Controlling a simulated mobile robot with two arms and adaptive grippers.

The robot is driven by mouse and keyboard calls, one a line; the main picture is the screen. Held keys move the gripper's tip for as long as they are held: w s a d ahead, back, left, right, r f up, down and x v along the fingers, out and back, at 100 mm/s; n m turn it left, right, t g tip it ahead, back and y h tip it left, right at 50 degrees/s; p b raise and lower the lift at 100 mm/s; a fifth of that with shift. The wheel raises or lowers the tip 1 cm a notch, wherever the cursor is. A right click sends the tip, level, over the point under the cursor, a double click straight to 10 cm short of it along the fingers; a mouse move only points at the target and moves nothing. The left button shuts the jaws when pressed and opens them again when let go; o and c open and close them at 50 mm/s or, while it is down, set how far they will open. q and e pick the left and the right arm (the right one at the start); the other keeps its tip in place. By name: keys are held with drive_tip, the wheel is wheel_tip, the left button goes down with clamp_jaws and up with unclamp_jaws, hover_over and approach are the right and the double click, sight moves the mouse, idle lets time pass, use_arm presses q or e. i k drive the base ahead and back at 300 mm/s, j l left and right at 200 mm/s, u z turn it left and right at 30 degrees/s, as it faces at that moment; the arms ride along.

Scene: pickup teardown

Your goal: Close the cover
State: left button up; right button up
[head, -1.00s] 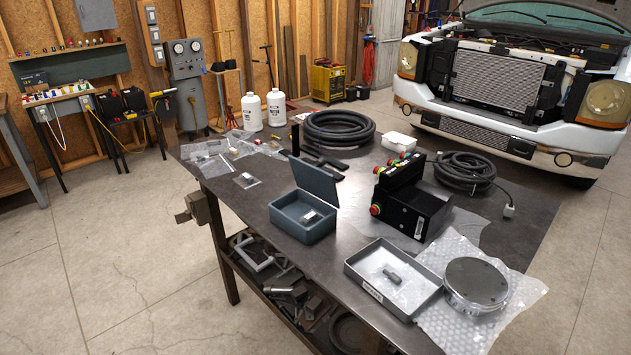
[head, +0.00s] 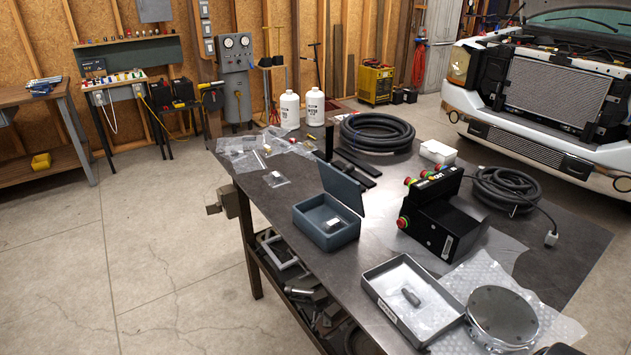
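A small blue-grey box (head: 322,236) stands on the dark workbench near its left edge. Its cover (head: 343,188) is open and stands up, hinged along the box's far right side and leaning back a little. A small light-coloured item (head: 333,224) lies inside the box. Neither of my grippers can be made out in the head view. A dark shape at the bottom right edge is too cut off to identify.
The workbench (head: 262,208) also bears an open grey tray (head: 368,285), a round metal disc (head: 502,314) on bubble wrap, a black control box (head: 440,228), coiled hoses (head: 377,131) and two white bottles (head: 289,110). Open concrete floor (head: 170,260) lies to the left.

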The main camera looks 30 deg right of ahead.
sight(342, 187)
drive_tip(key=l+u, duration=0.1)
drive_tip(key=l, duration=0.35)
drive_tip(key=k+l+u, duration=0.1)
drive_tip(key=l, duration=0.35)
drive_tip(key=k+l+u, duration=0.1)
drive_tip(key=l, duration=0.35)
drive_tip(key=k+l+u, duration=0.1)
drive_tip(key=l, duration=0.3)
drive_tip(key=k+l+u, duration=0.1)
drive_tip(key=l, duration=0.35)
drive_tip(key=k+l, duration=0.1)
drive_tip(key=l, duration=0.3)
drive_tip(key=k+l, duration=0.15)
drive_tip(key=l, duration=0.25)
drive_tip(key=k+l, duration=0.1)
drive_tip(key=l, duration=0.3)
